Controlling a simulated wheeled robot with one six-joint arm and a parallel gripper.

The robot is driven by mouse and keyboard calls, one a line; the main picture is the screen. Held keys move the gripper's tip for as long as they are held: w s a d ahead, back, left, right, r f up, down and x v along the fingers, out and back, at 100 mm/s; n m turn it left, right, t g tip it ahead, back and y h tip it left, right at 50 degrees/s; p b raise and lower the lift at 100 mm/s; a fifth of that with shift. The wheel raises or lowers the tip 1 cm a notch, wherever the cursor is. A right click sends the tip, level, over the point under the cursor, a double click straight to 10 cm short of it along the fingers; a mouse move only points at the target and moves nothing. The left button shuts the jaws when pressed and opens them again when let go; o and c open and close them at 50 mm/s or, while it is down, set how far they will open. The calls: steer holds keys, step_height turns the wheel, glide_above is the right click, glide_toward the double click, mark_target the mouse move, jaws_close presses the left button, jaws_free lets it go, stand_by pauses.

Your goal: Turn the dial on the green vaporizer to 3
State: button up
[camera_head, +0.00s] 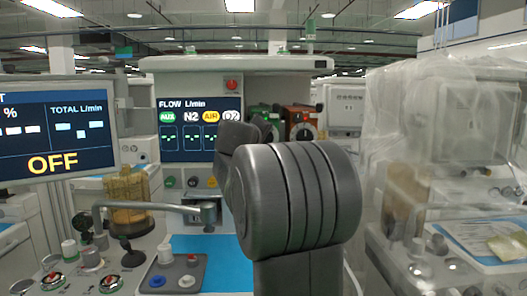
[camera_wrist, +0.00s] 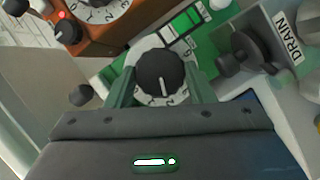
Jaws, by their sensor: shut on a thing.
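The green vaporizer (camera_wrist: 200,42) fills the upper middle of the wrist view. Its dial (camera_wrist: 160,73) has a black knob with a white pointer line and a white numbered ring. The line points down toward my gripper; the small numbers are too blurred to read its setting surely. My gripper (camera_wrist: 162,88) has one finger on each side of the dial and is shut on it. In the head view, part of the green vaporizer (camera_head: 262,110) shows behind my arm, while its dial and my gripper's fingertips are hidden.
An orange vaporizer (camera_wrist: 115,30) with its own dial stands beside the green one, close to my gripper. A black knob by a DRAIN label (camera_wrist: 290,40) lies to the right. In the head view, a plastic-covered cart (camera_head: 450,150) stands right and a screen reading OFF (camera_head: 55,130) left.

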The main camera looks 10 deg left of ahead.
steer(key=shift+a+f+n+h+b, duration=0.1)
steer(key=shift+n+h+b, duration=0.2)
steer(key=shift+n+b, duration=0.35)
steer(key=o, duration=1)
steer(key=shift+c, duration=0.2)
steer(key=shift+r+p, duration=0.2)
steer(key=shift+p, duration=0.1)
